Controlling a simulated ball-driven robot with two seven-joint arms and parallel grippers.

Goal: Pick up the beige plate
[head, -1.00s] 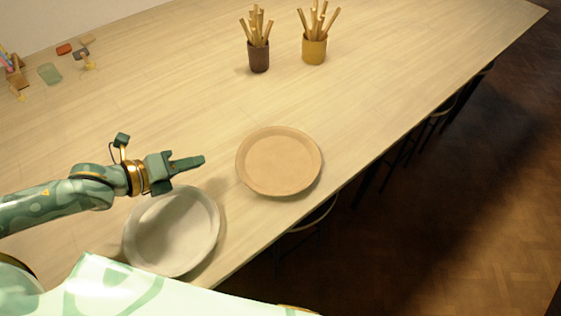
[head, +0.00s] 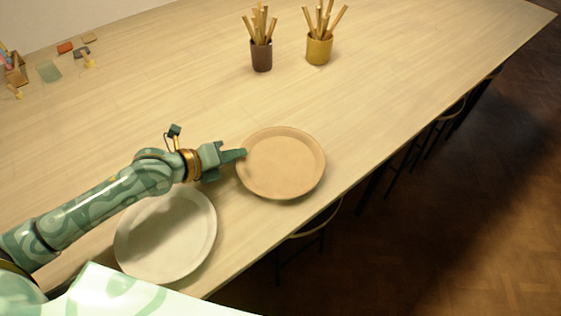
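The beige plate (head: 285,165) lies flat on the wooden table near its right edge, in the middle of the head view. My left gripper (head: 241,154) is at the plate's left rim, its fingertips overlapping the rim in the picture. I cannot tell whether the fingers touch the plate. The fingers appear as one narrow shape, so their opening does not show. My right gripper is out of the picture.
A pale grey-white plate (head: 168,245) lies below my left forearm. A brown cup (head: 262,56) and a yellow cup (head: 319,50) with wooden tools stand farther back on the table (head: 400,85). Stools (head: 320,218) stand along its right edge.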

